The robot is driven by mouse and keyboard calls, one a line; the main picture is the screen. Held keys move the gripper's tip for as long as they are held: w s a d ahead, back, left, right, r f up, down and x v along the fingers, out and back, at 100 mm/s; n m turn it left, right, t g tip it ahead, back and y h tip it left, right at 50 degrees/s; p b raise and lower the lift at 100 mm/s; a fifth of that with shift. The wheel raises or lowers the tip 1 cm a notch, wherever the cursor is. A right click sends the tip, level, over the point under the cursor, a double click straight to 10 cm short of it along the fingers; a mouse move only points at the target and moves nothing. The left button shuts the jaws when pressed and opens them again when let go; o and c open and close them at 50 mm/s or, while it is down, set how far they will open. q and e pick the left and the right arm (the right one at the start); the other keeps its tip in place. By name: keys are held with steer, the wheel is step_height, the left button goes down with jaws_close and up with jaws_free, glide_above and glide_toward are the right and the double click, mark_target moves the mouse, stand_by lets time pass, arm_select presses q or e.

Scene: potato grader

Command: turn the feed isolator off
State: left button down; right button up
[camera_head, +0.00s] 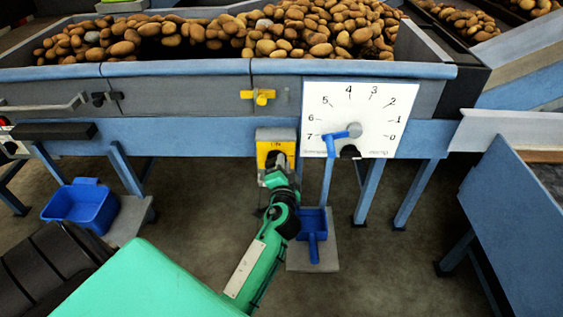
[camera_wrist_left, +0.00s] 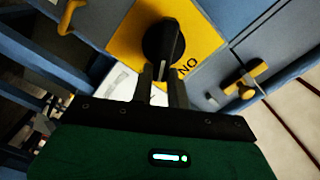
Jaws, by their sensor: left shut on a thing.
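The feed isolator is a yellow plate (camera_head: 276,135) under the hopper's front beam, with a label at its top edge. In the left wrist view the yellow plate (camera_wrist_left: 125,42) carries a round black knob (camera_wrist_left: 166,38) with a pale line on its grip bar. The letters ON show on the plate beside the knob. My left gripper (camera_head: 274,173) reaches the isolator from below and hides most of the knob in the head view. In the left wrist view its fingers (camera_wrist_left: 163,76) are closed on the knob's grip bar. My right gripper is in neither view.
A white dial (camera_head: 365,110) numbered 0 to 7, with a blue pointer, is right of the isolator. Yellow catches (camera_head: 258,96) sit above. Potatoes (camera_head: 290,35) fill the hopper. A blue bin (camera_head: 82,204) and a blue scoop (camera_head: 313,224) are below. Floor shows at right.

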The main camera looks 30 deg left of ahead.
arm_select(q)
steer(key=m, duration=0.3)
steer(key=f+m+p, duration=0.1)
steer(key=m, duration=0.2)
steer(key=shift+w+d+f+m, duration=0.1)
steer(key=shift+d+f+m, duration=0.1)
steer(key=shift+m, duration=0.1)
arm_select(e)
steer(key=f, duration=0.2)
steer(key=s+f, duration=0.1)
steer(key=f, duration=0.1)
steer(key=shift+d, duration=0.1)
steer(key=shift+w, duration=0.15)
arm_select(q)
steer(key=c, duration=1.4)
jaws_free()
steer(key=shift+o, duration=0.2)
